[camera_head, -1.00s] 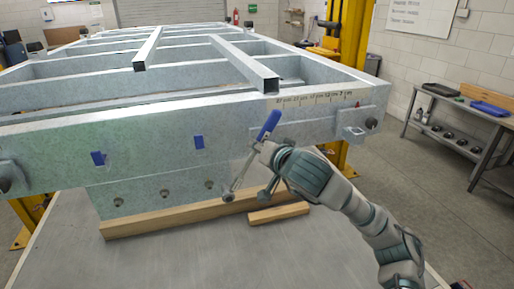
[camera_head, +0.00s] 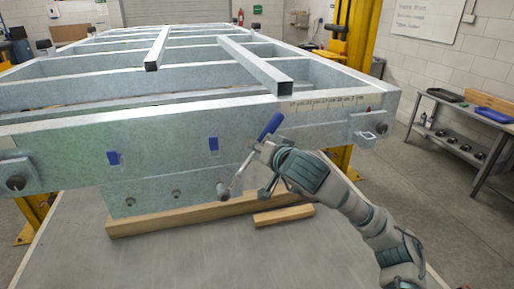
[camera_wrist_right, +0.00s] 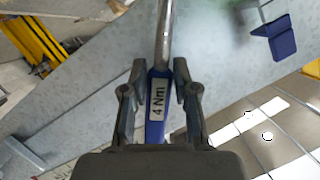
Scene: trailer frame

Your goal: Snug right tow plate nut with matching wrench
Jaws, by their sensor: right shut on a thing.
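The tow plate (camera_head: 150,190) is a grey metal plate under the trailer's front beam. Its left nut (camera_head: 130,201) and middle nut (camera_head: 176,194) show in the head view. My right gripper (camera_head: 262,158) is shut on a wrench with a blue handle (camera_head: 270,126). In the right wrist view, the handle (camera_wrist_right: 156,125) lies between my fingers (camera_wrist_right: 160,75) and reads "4 Nm". The wrench slants down left, and its head (camera_head: 224,190) overlaps the right end of the plate and hides the right nut. I cannot tell whether it is seated. My left gripper is not in view.
The trailer frame's beam (camera_head: 60,145) spans the view, with blue tabs (camera_head: 113,158) (camera_head: 213,144) on it. Wood blocks (camera_head: 150,224) (camera_head: 284,215) lie on the grey surface (camera_head: 220,260) below. A steel bench (camera_head: 455,125) stands at the right.

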